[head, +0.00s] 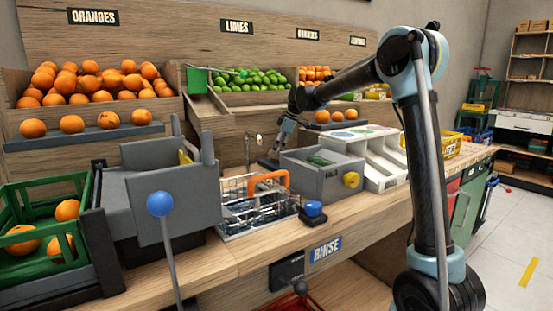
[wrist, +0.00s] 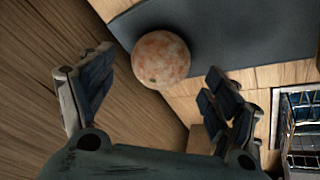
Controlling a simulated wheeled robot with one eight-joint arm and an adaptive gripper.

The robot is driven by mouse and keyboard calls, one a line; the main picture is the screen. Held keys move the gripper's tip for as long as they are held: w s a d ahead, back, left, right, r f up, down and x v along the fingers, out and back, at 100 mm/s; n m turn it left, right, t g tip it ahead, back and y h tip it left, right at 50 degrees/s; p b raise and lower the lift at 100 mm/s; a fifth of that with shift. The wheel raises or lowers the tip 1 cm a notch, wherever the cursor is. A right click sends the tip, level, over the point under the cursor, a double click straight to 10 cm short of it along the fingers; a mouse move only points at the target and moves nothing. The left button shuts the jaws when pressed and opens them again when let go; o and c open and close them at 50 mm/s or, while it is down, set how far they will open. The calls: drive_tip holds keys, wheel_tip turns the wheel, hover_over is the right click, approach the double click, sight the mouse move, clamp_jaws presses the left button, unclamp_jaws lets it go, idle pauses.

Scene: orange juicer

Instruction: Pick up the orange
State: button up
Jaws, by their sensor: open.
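A single pale, mottled orange (wrist: 161,58) rests by the edge of a dark grey surface (wrist: 235,35) in the wrist view. It lies ahead of my gripper (wrist: 158,78), whose two fingers are spread wide on either side, with nothing between the pads. I cannot tell whether the orange touches a finger; a gap shows on both sides. In the head view my gripper (head: 271,160) points down behind the grey box with the yellow knob (head: 322,172). I cannot pick out this same orange there.
A wire basket (head: 255,208) with an orange handle stands on the counter, left of the grey box. Its wires also show in the wrist view (wrist: 302,130). Oranges fill a bin (head: 90,82) and a green crate (head: 40,235) at left. Limes (head: 250,80) lie behind.

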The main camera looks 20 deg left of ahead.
drive_tip(key=x, duration=0.3)
drive_tip(key=shift+w+f, duration=0.1)
drive_tip(key=shift+f, duration=0.1)
drive_tip(key=c, duration=1.2)
drive_tip(key=shift+r, duration=0.1)
wheel_tip(320, 180, up, 10)
drive_tip(key=shift+f, duration=0.1)
